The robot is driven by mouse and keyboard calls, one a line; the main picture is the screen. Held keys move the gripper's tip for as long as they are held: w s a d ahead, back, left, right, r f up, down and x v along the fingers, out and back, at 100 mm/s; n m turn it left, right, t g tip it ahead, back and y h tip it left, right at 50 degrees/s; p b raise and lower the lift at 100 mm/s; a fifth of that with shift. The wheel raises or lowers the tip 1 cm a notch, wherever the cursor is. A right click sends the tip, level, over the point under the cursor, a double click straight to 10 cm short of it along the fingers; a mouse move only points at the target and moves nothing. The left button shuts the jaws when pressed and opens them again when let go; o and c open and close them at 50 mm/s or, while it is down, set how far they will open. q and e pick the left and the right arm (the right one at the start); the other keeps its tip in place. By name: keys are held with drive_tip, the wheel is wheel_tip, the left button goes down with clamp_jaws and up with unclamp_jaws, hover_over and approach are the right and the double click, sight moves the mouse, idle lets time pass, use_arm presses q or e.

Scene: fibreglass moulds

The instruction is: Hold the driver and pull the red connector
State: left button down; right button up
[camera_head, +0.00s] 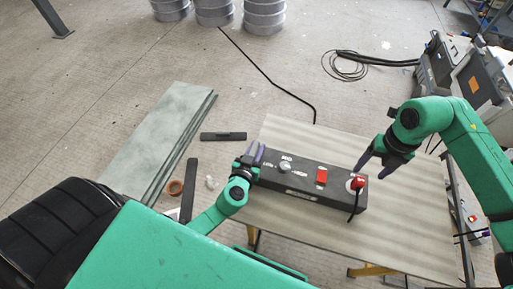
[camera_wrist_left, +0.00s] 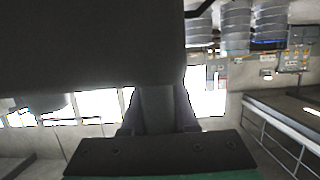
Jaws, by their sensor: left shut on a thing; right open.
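The driver (camera_head: 300,182) is a long black box with a grey knob and a red switch (camera_head: 321,175) on top. It lies on the table. The red connector (camera_head: 357,183) sits at its right end, with a black cable running down from it. My left gripper (camera_head: 254,156) is shut on the driver's left end. In the left wrist view the dark driver (camera_wrist_left: 90,45) fills the upper left, and the left gripper's fingers (camera_wrist_left: 158,112) reach up to it. My right gripper (camera_head: 373,164) is open and empty, just right of and beyond the red connector, apart from it.
The pale wooden table (camera_head: 410,215) has bare room right of the driver. A black cable coil (camera_head: 345,66) and grey equipment (camera_head: 480,75) are at the far right.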

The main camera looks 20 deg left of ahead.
sight(361, 180)
wheel_tip(361, 180, down, 9)
drive_tip(key=shift+r, duration=0.1)
idle(0.7)
idle(0.9)
clamp_jaws()
idle(1.2)
drive_tip(key=shift+r, duration=3)
drive_tip(key=shift+r, duration=0.1)
drive_tip(key=shift+r, duration=2.4)
